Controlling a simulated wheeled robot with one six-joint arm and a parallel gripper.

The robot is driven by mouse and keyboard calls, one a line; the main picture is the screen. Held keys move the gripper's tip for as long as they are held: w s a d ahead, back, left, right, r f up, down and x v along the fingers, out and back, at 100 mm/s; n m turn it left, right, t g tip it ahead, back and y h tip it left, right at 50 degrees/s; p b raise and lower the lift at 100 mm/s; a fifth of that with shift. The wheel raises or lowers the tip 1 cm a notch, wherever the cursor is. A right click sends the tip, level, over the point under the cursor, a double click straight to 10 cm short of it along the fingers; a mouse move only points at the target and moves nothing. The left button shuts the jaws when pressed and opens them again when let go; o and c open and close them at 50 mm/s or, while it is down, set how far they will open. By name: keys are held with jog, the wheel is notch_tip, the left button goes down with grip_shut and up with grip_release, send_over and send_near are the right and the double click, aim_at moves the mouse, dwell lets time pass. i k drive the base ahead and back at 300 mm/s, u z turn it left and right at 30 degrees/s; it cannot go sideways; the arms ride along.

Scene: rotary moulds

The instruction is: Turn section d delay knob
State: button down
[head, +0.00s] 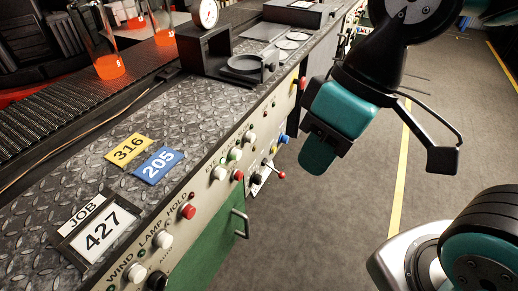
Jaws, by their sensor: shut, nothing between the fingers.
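My gripper (318,158) hangs at the upper middle right of the head view, over the grey floor and to the right of the control panel (205,232). It is shut and empty, apart from every knob. The panel is cream, along the bench front, with several knobs and buttons. A white knob (163,240) and a black knob (157,281) are at the near end. White knobs (220,173) and a red button (238,175) are farther along. I cannot read a section d or delay label, so I cannot tell which is the delay knob.
A green door with a metal handle (240,223) lies below the panel. A small lever with a red tip (281,176) sticks out from the bench side. Job card 427 (101,231) and tags lie on the bench top.

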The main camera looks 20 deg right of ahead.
aim_at(256, 179)
jog(key=u, duration=0.05)
jog(key=k, duration=1.25)
jog(key=z, duration=0.35)
jog(key=i, duration=0.65)
jog(key=z, duration=0.95)
jog(key=i, duration=0.3)
jog(key=u, duration=1)
